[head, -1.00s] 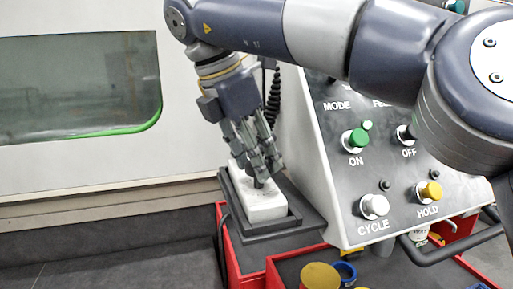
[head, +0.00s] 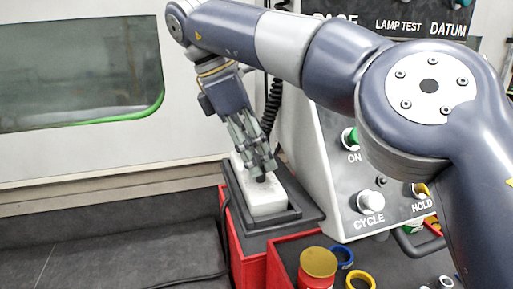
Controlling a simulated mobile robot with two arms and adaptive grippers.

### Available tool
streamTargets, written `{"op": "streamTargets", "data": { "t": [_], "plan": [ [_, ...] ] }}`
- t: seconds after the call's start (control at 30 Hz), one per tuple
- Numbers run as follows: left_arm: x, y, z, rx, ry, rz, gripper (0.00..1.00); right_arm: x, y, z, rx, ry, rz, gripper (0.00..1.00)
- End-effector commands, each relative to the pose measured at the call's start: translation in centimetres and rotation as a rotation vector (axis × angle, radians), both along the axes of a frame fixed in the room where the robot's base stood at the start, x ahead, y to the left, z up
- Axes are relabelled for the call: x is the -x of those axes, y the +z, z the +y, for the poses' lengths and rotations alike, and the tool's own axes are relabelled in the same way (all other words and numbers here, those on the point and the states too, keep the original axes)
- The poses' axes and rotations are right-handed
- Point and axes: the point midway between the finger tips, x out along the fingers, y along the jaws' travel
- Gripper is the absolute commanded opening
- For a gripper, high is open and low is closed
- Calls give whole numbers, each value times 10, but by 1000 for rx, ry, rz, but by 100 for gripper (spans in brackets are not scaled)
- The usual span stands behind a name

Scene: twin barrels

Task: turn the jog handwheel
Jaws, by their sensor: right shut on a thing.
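The jog handwheel unit is a white box-shaped pendant (head: 266,203) lying in a dark holder at the centre. A small dark knob (head: 262,178) shows on its top face, under my fingertips. My right gripper (head: 261,165) reaches down from above with its fingers closed together at this knob. It is shut on the handwheel part there. The fingers hide most of the wheel, so its rim and angle cannot be made out. My left gripper is not in view.
A sloped control panel (head: 335,190) with buttons and labels stands just right of the pendant, partly behind my arm. The holder sits on a red cart (head: 250,265). A jar with a yellow lid (head: 318,262) and tape rolls stand in front. A machine window (head: 75,75) is at left.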

Motion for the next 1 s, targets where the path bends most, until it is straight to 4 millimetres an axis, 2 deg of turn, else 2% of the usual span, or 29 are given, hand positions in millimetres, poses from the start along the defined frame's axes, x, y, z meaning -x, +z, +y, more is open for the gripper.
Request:
{"op": "streamTargets", "data": {
  "t": [0.3,0.33,0.4,1.0],
  "plan": [
    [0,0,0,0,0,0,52,0,0,0,-1,0,-1,16],
    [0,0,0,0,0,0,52,0,0,0,-1,0,-1,47],
    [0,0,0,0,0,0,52,0,0,0,-1,0,-1,61],
    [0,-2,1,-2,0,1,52,0,-1,0,0,11,0,61]
  ]
}}
